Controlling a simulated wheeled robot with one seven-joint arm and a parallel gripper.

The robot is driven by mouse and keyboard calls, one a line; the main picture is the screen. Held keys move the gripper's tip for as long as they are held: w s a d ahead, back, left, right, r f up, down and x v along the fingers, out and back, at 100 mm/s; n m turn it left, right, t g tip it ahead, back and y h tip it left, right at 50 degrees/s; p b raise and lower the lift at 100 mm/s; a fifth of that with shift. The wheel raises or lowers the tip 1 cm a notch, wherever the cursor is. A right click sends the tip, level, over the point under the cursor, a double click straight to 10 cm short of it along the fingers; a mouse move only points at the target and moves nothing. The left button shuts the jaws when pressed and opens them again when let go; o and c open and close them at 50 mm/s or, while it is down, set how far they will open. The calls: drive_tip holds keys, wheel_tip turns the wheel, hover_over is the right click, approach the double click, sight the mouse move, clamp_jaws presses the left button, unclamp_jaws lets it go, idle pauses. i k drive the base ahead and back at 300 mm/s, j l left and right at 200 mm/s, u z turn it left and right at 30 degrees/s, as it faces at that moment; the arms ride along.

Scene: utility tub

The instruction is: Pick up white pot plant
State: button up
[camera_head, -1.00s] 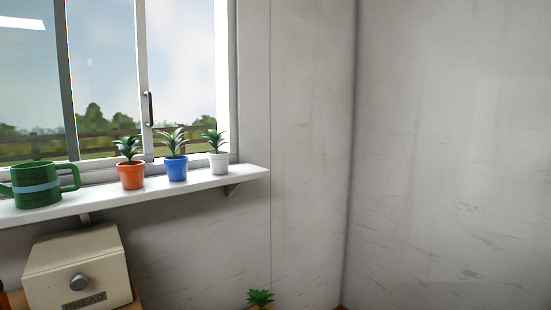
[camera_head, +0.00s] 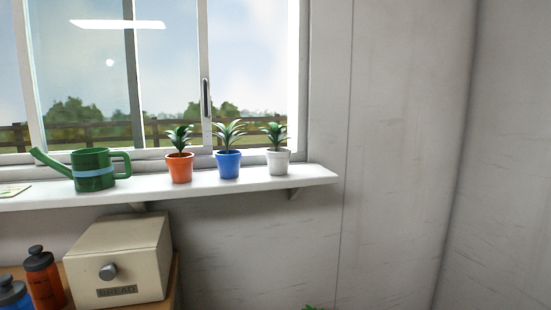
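The white pot plant (camera_head: 278,161) stands upright on the white window shelf (camera_head: 317,174), close to its right end. It is a small white pot with dark green pointed leaves. A blue pot plant (camera_head: 229,163) stands just left of it, and an orange pot plant (camera_head: 179,167) stands left of the blue one. The three pots stand in a row and look apart from each other. My gripper is not in view.
A green watering can (camera_head: 92,170) stands further left on the shelf. Below are a cream bread box (camera_head: 128,262), an orange bottle (camera_head: 43,278) and a blue bottle (camera_head: 14,295). The window is behind the shelf. The wall (camera_head: 400,150) right of it is bare.

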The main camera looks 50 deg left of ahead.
sight(278, 158)
drive_tip(key=i+u, duration=0.25)
drive_tip(key=u, duration=0.15)
drive_tip(key=i+u, duration=0.25)
drive_tip(key=u, duration=0.15)
drive_tip(key=i+u, duration=0.25)
drive_tip(key=u, duration=0.15)
